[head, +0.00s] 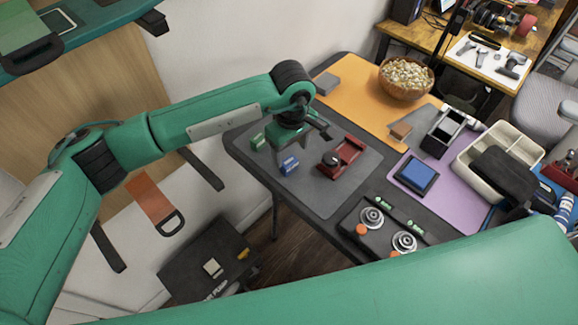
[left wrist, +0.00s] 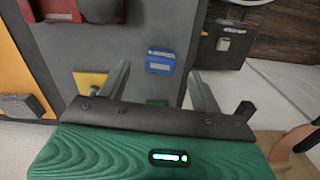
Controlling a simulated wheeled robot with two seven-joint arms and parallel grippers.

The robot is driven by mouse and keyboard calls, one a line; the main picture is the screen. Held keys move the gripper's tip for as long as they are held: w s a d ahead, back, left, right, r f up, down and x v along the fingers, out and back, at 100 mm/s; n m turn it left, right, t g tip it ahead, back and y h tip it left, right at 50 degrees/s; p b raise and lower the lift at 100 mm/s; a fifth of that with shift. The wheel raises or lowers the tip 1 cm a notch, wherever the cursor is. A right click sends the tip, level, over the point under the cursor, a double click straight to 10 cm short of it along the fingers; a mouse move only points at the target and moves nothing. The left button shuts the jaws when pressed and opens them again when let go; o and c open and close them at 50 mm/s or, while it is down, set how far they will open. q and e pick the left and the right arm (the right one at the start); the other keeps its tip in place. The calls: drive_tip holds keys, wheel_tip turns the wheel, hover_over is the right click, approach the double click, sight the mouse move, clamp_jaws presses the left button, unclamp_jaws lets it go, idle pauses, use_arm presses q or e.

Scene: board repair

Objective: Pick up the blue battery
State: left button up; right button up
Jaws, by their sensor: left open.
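The blue battery (head: 289,165) lies on the dark grey mat near the table's left corner. It also shows in the left wrist view (left wrist: 160,61), ahead of and between the two spread fingers. My left gripper (head: 291,153) is open and empty, just above and behind the battery; I cannot tell the exact height gap. A small green block (head: 257,141) lies to the left; part of a green thing shows in the left wrist view (left wrist: 157,102) behind the gripper's edge. My right gripper is not in view.
A red holder (head: 343,157) stands right of the battery. A dark box with coiled springs (head: 372,218) sits near the front edge. A blue-screened device (head: 416,174), a cream tray (head: 497,152) and a bowl (head: 406,78) lie farther right and back. My green arm crosses the bottom.

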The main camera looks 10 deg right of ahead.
sight(289, 161)
use_arm(q)
drive_tip(key=f, duration=0.5)
drive_tip(key=shift+w+a+f+b, duration=0.1)
drive_tip(key=shift+w+a+b, duration=0.1)
drive_tip(key=shift+b, duration=0.1)
drive_tip(key=shift+f, duration=0.2)
drive_tip(key=c, duration=1.1)
drive_tip(key=shift+o, duration=0.2)
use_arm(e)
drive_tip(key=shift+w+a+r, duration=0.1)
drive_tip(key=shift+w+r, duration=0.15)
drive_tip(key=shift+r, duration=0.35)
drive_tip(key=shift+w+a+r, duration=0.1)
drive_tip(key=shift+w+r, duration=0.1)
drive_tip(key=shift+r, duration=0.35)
